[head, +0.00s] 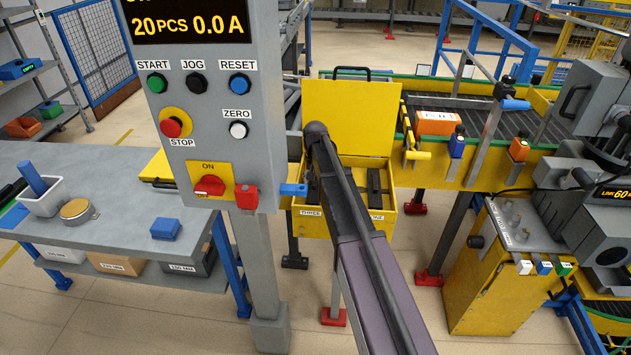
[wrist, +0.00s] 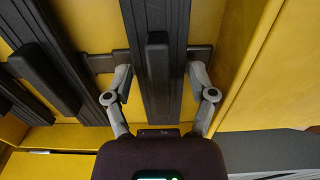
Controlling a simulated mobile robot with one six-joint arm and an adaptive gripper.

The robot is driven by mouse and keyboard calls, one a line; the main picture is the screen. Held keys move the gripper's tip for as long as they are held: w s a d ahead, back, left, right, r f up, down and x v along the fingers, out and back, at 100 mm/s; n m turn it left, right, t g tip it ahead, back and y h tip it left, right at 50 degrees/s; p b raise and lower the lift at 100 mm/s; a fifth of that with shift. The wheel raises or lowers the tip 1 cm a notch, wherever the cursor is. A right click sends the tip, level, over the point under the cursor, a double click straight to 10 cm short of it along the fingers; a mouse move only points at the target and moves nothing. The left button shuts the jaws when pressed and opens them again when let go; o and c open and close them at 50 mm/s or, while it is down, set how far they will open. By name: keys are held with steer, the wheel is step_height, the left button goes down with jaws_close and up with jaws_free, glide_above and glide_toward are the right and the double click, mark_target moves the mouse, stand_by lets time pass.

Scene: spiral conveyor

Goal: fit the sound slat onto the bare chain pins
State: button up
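In the wrist view, a long dark slat (wrist: 168,95) with a raised rib lies in a yellow box. My gripper (wrist: 160,78) straddles it, one grey finger on each side. The fingers look close to its edges, but contact is unclear. More dark slats (wrist: 60,85) lie to the left. In the head view, the yellow box (head: 318,224) has its lid (head: 349,115) raised. A dark slat (head: 375,188) shows in its right part. My arm covers the box's middle and hides my gripper there. I cannot make out the bare chain pins.
A grey control post (head: 210,90) stands left of the box. A conveyor (head: 465,120) carrying an orange box (head: 437,123) runs behind at the right. A yellow cabinet (head: 500,275) stands at the right. A grey workbench (head: 110,195) is at the left.

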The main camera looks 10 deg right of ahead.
steer(key=shift+o, duration=0.6)
steer(key=shift+r, duration=0.2)
step_height(320, 180, up, 8)
steer(key=p, duration=0.8)
steer(key=shift+f, duration=0.15)
steer(key=s+a+n, duration=0.1)
steer(key=s+n, duration=0.2)
steer(key=s, duration=2.6)
steer(key=shift+a+n, duration=0.3)
stand_by(0.3)
